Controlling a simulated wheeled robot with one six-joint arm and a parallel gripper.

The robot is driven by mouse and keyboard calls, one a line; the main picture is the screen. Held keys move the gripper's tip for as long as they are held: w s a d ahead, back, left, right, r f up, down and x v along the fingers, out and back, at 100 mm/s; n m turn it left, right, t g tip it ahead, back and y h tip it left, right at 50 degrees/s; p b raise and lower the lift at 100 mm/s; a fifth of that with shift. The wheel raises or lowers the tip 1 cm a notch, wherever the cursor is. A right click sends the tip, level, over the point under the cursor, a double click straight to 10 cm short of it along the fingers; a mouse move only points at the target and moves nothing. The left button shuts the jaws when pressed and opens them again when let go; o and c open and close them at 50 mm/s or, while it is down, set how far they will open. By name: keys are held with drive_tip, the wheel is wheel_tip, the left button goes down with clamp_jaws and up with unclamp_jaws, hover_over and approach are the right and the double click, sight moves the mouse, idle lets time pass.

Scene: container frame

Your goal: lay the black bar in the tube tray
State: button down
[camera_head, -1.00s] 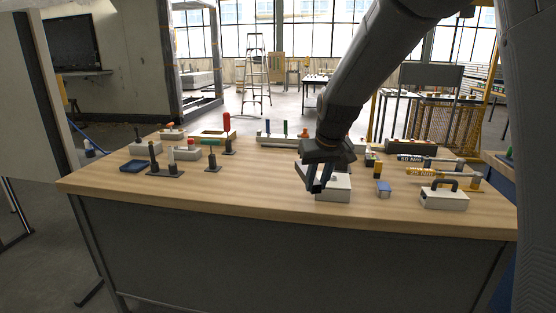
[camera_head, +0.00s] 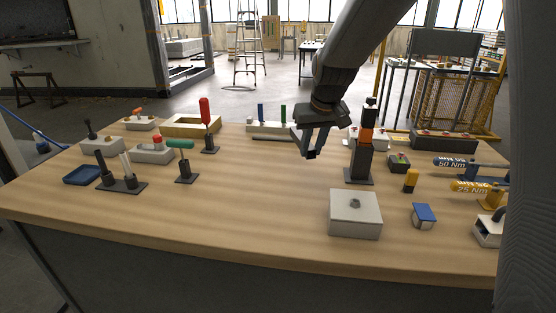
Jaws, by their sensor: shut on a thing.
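My gripper (camera_head: 313,152) hangs above the back middle of the workbench, fingers pointing down. It is shut on a dark thing, taken as the black bar, which I can hardly tell apart from the dark fingers. A long pale tray (camera_head: 262,131) with an upright blue tube and an upright green tube stands behind and left of the gripper; it looks like the tube tray. Its right end is partly hidden by my gripper. The gripper is apart from the bench top.
A black and orange stack (camera_head: 365,143) stands upright just right of my gripper. A white box (camera_head: 355,216) is in front. A red-handled tool (camera_head: 205,115) stands left, near a beige open tray (camera_head: 178,130). A blue tray (camera_head: 82,175) lies far left. The bench's middle front is clear.

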wheel_tip(320, 180, down, 10)
drive_tip(key=shift+w+r+p, duration=0.1)
drive_tip(key=shift+p, duration=0.85)
drive_tip(key=c, duration=1.5)
unclamp_jaws()
